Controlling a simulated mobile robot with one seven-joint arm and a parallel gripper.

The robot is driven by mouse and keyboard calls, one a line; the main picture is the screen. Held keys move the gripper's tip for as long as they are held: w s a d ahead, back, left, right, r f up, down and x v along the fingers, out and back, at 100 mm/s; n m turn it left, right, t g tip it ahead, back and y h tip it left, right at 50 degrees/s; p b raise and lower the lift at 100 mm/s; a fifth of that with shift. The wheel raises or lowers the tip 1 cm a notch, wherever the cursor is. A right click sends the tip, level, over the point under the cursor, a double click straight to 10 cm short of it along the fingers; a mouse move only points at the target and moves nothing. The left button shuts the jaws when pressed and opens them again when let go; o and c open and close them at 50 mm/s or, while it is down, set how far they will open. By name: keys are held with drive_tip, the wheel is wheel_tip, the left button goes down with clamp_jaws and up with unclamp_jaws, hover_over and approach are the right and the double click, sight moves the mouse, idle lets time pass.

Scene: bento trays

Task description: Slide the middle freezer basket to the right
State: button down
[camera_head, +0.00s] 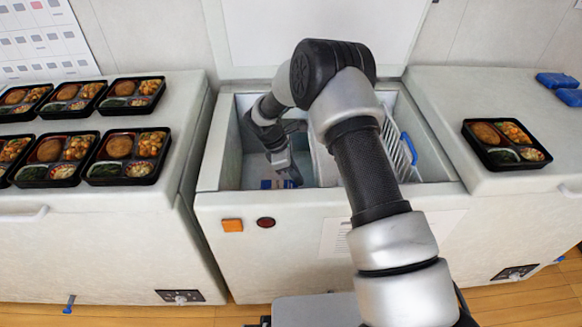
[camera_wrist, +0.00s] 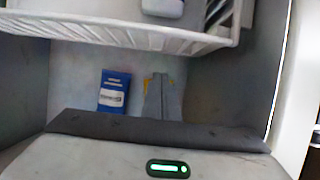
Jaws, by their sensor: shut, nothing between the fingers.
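The middle freezer (camera_head: 208,178) stands open in the head view. A white basket (camera_head: 323,165) sits inside it, right of my gripper and partly hidden behind my arm. A white slatted basket rim (camera_wrist: 130,33) crosses the top of the wrist view. My gripper (camera_head: 294,180) is down in the left part of the freezer, on the left side of the basket. In the wrist view, my gripper (camera_wrist: 160,78) has its fingers together and empty, apart from the rim. Whether it touches the basket elsewhere is hidden.
A blue and white packet (camera_wrist: 114,92) lies on the freezer floor beside my fingers. A blue handle (camera_head: 409,148) shows at the basket's right. Several bento trays (camera_head: 128,158) sit on the left freezer, and one tray (camera_head: 505,142) on the right freezer.

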drive_tip(key=shift+d, duration=2)
drive_tip(key=d, duration=0.4)
drive_tip(key=shift+d, duration=0.25)
drive_tip(key=shift+r, duration=0.15)
